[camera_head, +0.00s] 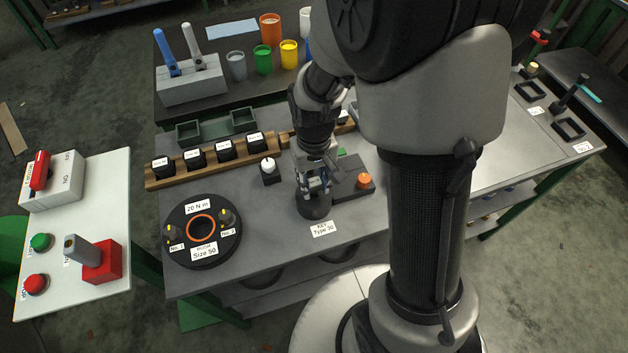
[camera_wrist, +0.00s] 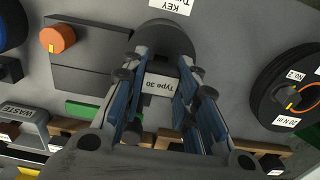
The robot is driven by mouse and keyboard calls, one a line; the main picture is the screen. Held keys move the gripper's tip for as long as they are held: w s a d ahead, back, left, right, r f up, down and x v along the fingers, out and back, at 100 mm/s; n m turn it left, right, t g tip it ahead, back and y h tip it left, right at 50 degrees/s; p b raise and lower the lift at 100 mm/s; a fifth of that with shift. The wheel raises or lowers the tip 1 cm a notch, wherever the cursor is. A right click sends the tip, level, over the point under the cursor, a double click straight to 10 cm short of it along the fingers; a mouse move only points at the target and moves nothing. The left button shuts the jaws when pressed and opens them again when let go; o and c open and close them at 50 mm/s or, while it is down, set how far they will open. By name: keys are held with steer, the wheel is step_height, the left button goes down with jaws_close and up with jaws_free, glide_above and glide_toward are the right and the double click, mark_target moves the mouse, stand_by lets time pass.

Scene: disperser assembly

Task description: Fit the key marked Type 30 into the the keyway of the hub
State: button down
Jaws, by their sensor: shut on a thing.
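The key (camera_wrist: 162,88), with a white "Type 30" label, shows between my gripper's fingers in the wrist view. My gripper (camera_wrist: 160,80) is shut on it. In the head view my gripper (camera_head: 313,186) points down over a dark round stand (camera_head: 315,208), behind the "KEY Type 30" table label (camera_head: 323,229). The stand (camera_wrist: 165,36) also shows just beyond the key in the wrist view. I cannot tell whether the key touches it. I cannot clearly identify the hub or its keyway. A black disc (camera_head: 180,245) marked "Size 50" with an orange ring lies to the left.
A block with an orange knob (camera_head: 365,180) stands just right of my gripper. A white-knobbed block (camera_head: 269,171) is to its left. A wooden rail (camera_head: 215,161) with several black labelled blocks runs behind. Bare table lies between the disc and stand.

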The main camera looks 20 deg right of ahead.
mark_target(314, 182)
steer(key=shift+r+p, duration=0.75)
steer(key=shift+r, duration=0.3)
steer(key=shift+f+b, duration=1.65)
steer(key=shift+f, duration=0.7)
stand_by(0.8)
steer(key=c, duration=1.2)
jaws_free()
steer(key=shift+r, duration=0.1)
step_height(314, 182, up, 11)
steer(key=shift+r, duration=0.45)
